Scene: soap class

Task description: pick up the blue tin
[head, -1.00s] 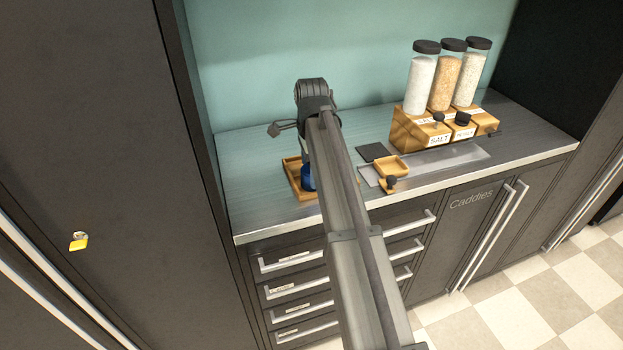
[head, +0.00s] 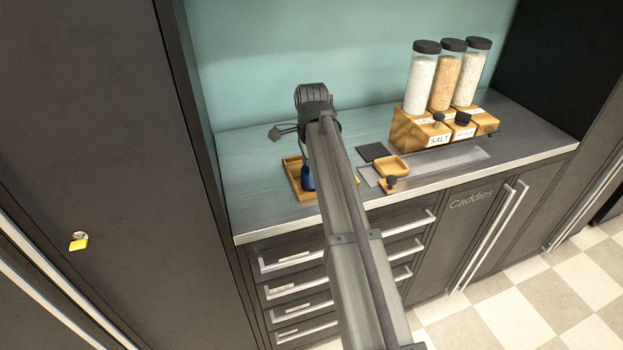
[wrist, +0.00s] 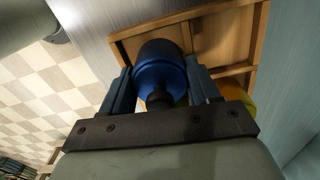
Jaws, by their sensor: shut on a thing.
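The blue tin (wrist: 160,68), round with a dark end and a dark knob, sits between the two fingers of my gripper (wrist: 162,82) in the wrist view. The fingers are shut on its sides. In the head view only a small part of the blue tin (head: 308,178) shows beside my arm, over the wooden tray (head: 291,172). My arm hides most of it and the fingertips there. I cannot tell whether the tin still touches the tray.
A yellow thing (wrist: 238,96) lies partly hidden in the wooden tray beside the tin. To the right stand a wooden rack (head: 407,132) with tall jars, a metal tray (head: 450,160) and a small wooden dish (head: 391,165). The counter between is partly hidden by my arm.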

